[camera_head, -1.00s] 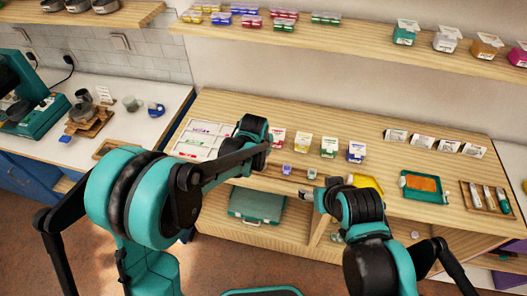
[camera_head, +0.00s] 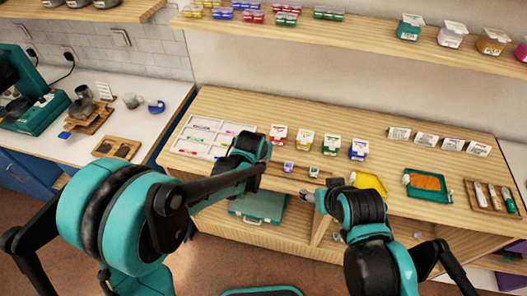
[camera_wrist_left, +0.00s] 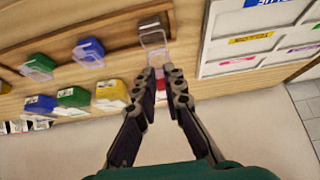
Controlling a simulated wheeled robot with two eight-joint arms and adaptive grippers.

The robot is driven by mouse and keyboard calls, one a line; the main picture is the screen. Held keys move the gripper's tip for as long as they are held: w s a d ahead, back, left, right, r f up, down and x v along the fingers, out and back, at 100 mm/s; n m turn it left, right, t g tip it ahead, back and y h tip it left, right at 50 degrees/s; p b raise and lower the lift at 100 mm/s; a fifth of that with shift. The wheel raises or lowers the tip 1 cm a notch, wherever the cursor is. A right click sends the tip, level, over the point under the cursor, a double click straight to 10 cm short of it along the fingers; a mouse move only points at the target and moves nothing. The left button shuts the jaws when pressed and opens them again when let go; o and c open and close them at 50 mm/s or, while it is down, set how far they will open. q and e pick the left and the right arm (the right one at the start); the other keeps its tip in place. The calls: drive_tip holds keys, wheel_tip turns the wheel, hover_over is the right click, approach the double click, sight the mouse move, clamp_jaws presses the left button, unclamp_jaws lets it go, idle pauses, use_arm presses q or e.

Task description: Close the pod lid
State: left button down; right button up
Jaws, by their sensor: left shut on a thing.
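In the left wrist view a pod with a clear lid (camera_wrist_left: 153,40) is on the wooden rail, its lid standing open towards my fingers. My left gripper (camera_wrist_left: 161,72) is shut at the free edge of this lid. In the head view my left gripper (camera_head: 263,160) is at the left end of the rail and hides this pod. Two small pods stand farther right on the rail, a blue one (camera_head: 288,167) and a green one (camera_head: 313,172); the wrist view also shows the blue pod (camera_wrist_left: 89,50) and green pod (camera_wrist_left: 38,65). My right gripper (camera_head: 309,196) is at the counter's front, its fingers unclear.
Red (camera_head: 278,134), yellow (camera_head: 304,139), green (camera_head: 331,145) and blue (camera_head: 358,149) boxes stand behind the rail. A white compartment tray (camera_head: 195,133) is left. A yellow tray (camera_head: 370,182) and a green tray (camera_head: 410,188) lie right.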

use_arm(q)
drive_tip(key=c, duration=1.6)
unclamp_jaws()
drive_tip(key=shift+f, duration=0.1)
drive_tip(key=v, duration=1.2)
drive_tip(key=shift+w, duration=0.1)
